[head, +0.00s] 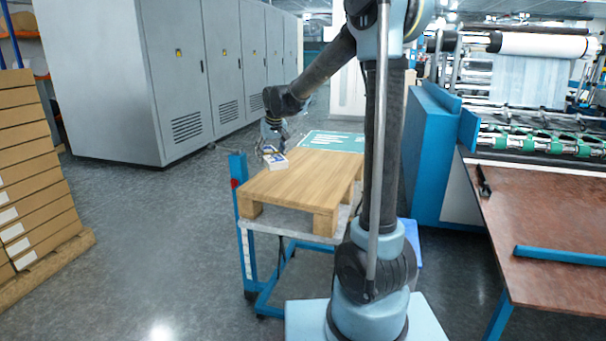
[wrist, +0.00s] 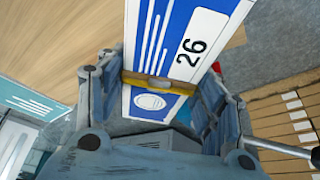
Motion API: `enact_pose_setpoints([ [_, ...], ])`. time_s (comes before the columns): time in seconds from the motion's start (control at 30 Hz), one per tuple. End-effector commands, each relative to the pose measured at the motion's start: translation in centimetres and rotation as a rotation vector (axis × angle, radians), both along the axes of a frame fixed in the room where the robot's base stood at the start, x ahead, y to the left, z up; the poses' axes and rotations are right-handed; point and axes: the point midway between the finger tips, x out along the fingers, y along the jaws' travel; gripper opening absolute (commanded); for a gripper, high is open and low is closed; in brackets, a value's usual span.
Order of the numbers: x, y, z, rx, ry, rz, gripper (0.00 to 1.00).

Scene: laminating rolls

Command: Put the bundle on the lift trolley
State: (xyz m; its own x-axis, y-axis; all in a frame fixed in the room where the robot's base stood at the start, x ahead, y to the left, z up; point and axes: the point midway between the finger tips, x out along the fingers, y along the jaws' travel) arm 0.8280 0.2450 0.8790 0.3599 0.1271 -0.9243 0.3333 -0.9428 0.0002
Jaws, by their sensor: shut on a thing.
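The bundle (head: 275,160) is a white and blue printed stack. In the wrist view the bundle (wrist: 178,45) shows the number 26 and a yellow band across it. My gripper (head: 272,138) is shut on it from above, and in the wrist view my gripper (wrist: 162,85) has a finger on each side of it. The lift trolley (head: 242,205) has a blue frame and carries a wooden pallet (head: 300,180). The bundle is at the pallet's far left edge in the head view. I cannot tell whether it touches the wood.
A green printed sheet (head: 333,140) lies beyond the pallet. Grey cabinets (head: 170,80) line the back left. Stacked cartons (head: 35,170) stand at the left. A brown table (head: 545,225) and a laminating machine (head: 540,100) are at the right. The floor left of the trolley is clear.

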Motion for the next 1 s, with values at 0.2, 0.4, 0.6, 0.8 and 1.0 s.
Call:
enact_pose_setpoints([
  [0.2,0.1,-0.2,-3.1,0.0,0.0,-0.003,0.28],
  [0.4,0.1,-0.2,-5.3,0.0,0.0,-0.003,0.28],
  [0.6,0.1,-0.2,-6.9,0.0,0.0,-0.003,0.28],
  [0.8,0.1,-0.2,-9.3,0.0,0.0,-0.003,0.28],
  [1.0,0.0,-0.2,-9.8,0.0,0.0,-0.002,0.28],
])
